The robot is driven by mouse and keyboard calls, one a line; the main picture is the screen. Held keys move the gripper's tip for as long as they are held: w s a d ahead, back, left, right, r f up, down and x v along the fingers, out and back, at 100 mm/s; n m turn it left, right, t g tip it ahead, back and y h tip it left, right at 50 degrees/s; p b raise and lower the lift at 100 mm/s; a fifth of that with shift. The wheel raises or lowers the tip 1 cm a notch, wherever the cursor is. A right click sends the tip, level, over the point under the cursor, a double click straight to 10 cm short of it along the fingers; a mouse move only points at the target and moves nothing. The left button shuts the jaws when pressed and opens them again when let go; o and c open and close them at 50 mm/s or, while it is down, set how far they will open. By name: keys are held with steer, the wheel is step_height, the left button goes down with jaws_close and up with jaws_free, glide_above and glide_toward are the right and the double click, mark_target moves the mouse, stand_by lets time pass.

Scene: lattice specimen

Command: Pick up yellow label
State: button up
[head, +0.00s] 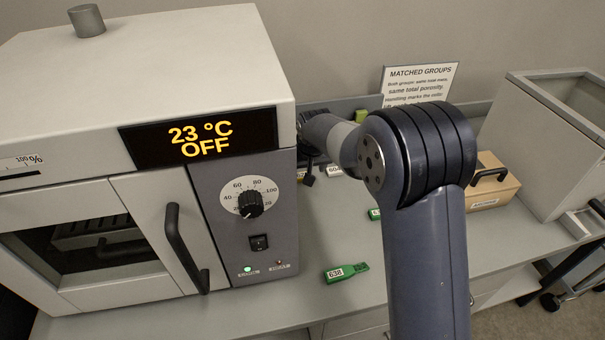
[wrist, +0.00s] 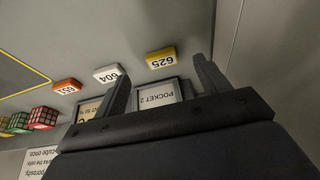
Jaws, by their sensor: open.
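The yellow label (wrist: 161,60), marked 625, shows in the wrist view as a small block on the grey surface. My gripper (wrist: 161,67) is open, its two dark fingers apart. The label appears between and beyond the fingertips, with nothing held. In the head view my arm hides most of the gripper; a dark finger (head: 309,178) shows beside the oven. The yellow label cannot be made out clearly there.
A white label (wrist: 108,73) and an orange label (wrist: 67,86) lie beside the yellow one. A framed "POCKET 2" card (wrist: 156,93) is near the fingers. The oven (head: 150,80) stands close left. A green tag (head: 345,272) lies in front, a wooden box (head: 505,183) at right.

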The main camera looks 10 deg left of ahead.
steer(key=shift+w+p+x, duration=0.2)
steer(key=shift+p+x, duration=0.25)
steer(key=shift+x, duration=1.2)
steer(key=shift+w+p+x, duration=0.25)
steer(key=shift+p+x, duration=0.15)
steer(key=shift+x, duration=1.25)
steer(key=shift+a+r, duration=0.15)
steer(key=shift+r, duration=0.05)
steer(key=shift+c, duration=0.3)
steer(key=c, duration=1)
